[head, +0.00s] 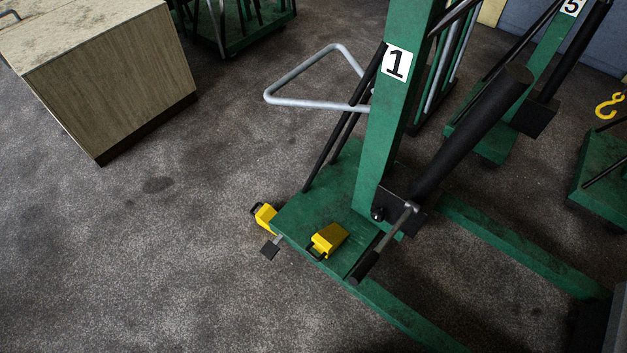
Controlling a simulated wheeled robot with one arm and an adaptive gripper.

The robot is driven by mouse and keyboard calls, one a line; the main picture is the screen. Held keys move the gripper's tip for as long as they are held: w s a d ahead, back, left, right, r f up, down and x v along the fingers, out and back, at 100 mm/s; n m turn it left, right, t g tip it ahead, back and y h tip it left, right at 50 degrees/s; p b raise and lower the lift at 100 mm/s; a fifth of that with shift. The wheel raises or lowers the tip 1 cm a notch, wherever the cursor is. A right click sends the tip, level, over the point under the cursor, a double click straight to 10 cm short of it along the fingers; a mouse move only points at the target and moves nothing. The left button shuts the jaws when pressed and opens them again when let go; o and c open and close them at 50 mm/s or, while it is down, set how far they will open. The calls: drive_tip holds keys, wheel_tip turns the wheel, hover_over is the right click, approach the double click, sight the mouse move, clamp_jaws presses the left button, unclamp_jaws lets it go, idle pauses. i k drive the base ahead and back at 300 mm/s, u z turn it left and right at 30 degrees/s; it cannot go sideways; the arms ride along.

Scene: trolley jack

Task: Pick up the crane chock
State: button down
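Two yellow chocks with black handles show in the head view, both at the green crane marked "1" (377,170). One chock (330,237) sits on the crane's green base plate, near its front edge. The other chock (266,216) is at the left corner of the base; the base hides part of it, and it appears to be on the floor. My gripper is not in view.
A crank handle (368,264) and a pedal (270,248) stick out near the chocks. A grey handle loop (318,103) juts left from the crane. A wooden cabinet (135,85) stands upper left. More green cranes stand behind. Floor at left and lower left is clear.

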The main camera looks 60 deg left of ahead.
sight(266, 213)
drive_tip(key=u, duration=3.2)
drive_tip(key=i, duration=0.9)
drive_tip(key=u, duration=0.7)
drive_tip(key=i, duration=1.7)
drive_tip(key=z, duration=0.65)
drive_tip(key=i, duration=0.45)
drive_tip(key=z, duration=0.35)
